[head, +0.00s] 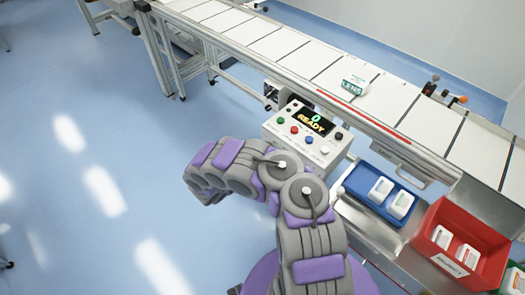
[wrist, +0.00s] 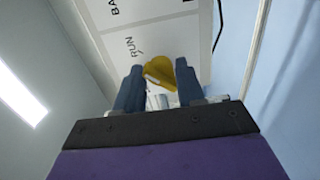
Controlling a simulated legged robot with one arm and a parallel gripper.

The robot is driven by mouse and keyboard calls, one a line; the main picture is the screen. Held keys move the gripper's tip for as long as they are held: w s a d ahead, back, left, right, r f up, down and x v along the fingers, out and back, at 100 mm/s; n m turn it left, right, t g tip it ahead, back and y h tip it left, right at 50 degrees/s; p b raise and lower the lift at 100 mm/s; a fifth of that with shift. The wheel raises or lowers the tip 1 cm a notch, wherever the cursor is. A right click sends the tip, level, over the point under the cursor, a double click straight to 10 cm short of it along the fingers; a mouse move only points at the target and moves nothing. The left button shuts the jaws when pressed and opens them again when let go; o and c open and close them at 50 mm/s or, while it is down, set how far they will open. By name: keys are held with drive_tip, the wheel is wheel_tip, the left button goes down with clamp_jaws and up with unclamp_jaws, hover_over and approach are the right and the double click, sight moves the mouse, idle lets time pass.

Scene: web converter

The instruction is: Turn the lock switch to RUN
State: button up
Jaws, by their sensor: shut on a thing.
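The lock switch is a yellow knob (wrist: 161,70) on a white panel (wrist: 150,22) in the wrist view. The word RUN is printed above and to the left of the knob, and part of another label, "BA", shows higher up. My gripper (wrist: 159,80) has one blue finger on each side of the knob and is shut on it. The knob sits tilted between the fingers, with a pale edge at its lower left. Which position it points to is unclear. In the head view my arm hides the gripper and the knob.
A control box (head: 279,133) with several buttons and a READY display stands beyond my arm. Behind it runs a conveyor (head: 283,42) with a LENS pack. A blue tray (head: 369,203) and a red REJECT bin (head: 429,246) hold white packs at right.

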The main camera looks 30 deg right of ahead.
drive_tip(key=shift+s+f, duration=0.1)
drive_tip(key=shift+f, duration=0.2)
drive_tip(key=o, duration=0.8)
drive_tip(key=shift+o, duration=0.6)
drive_tip(key=shift+r, duration=0.1)
drive_tip(key=p+v, duration=0.3)
drive_tip(key=v, duration=1.4)
drive_tip(key=shift+a+p, duration=0.15)
drive_tip(key=shift+p, duration=0.15)
